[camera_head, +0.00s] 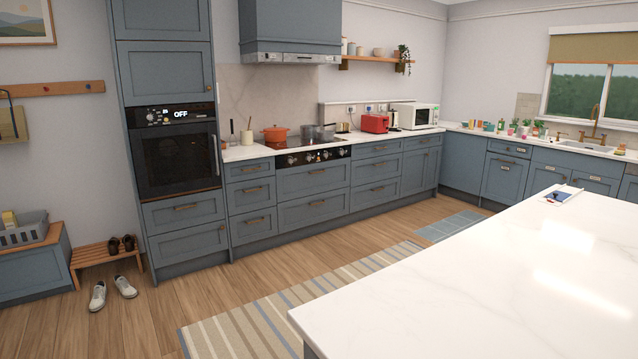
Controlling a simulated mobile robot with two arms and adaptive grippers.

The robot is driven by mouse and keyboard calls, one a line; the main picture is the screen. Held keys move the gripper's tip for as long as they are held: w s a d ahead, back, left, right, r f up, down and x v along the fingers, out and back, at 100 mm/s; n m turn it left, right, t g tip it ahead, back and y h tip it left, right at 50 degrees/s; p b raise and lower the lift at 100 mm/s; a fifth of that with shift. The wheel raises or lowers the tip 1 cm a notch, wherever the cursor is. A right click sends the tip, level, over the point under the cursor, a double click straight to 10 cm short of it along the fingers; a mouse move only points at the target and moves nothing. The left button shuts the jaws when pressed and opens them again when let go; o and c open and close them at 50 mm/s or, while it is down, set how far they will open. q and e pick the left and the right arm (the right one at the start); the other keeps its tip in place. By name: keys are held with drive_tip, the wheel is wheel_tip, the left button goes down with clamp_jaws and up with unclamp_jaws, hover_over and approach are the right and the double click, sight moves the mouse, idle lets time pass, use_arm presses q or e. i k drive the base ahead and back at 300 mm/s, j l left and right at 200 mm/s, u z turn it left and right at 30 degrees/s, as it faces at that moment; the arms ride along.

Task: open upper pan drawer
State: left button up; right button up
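Below the cooktop (315,156) are two wide blue pan drawers, one above the other. The upper pan drawer (330,178) has a brass handle and is shut flush with the cabinet front. The lower pan drawer (330,209) is also shut. They stand across the floor, some way off. Neither of my grippers is in view.
A white-topped island (480,265) fills the right foreground. A striped rug (290,300) lies on the wooden floor between it and the drawers. Open floor (240,280) runs along the cabinets. Shoes (112,291) and a low wooden rack (105,255) are at left.

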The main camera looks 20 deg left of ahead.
sight(292, 182)
drive_tip(key=j+u, duration=0.15)
drive_tip(key=j, duration=0.15)
drive_tip(key=i+j+u, duration=0.55)
drive_tip(key=j, duration=0.25)
drive_tip(key=i+j+u, duration=0.7)
drive_tip(key=i+j, duration=0.15)
drive_tip(key=i+z, duration=0.3)
drive_tip(key=i, duration=0.3)
drive_tip(key=i+j+z, duration=0.25)
drive_tip(key=i, duration=0.35)
drive_tip(key=i+l+z, duration=0.2)
drive_tip(key=i+z, duration=0.6)
drive_tip(key=z, duration=0.15)
drive_tip(key=i+z, duration=0.45)
drive_tip(key=i, duration=0.95)
drive_tip(key=i+u, duration=0.15)
drive_tip(key=i, duration=0.8)
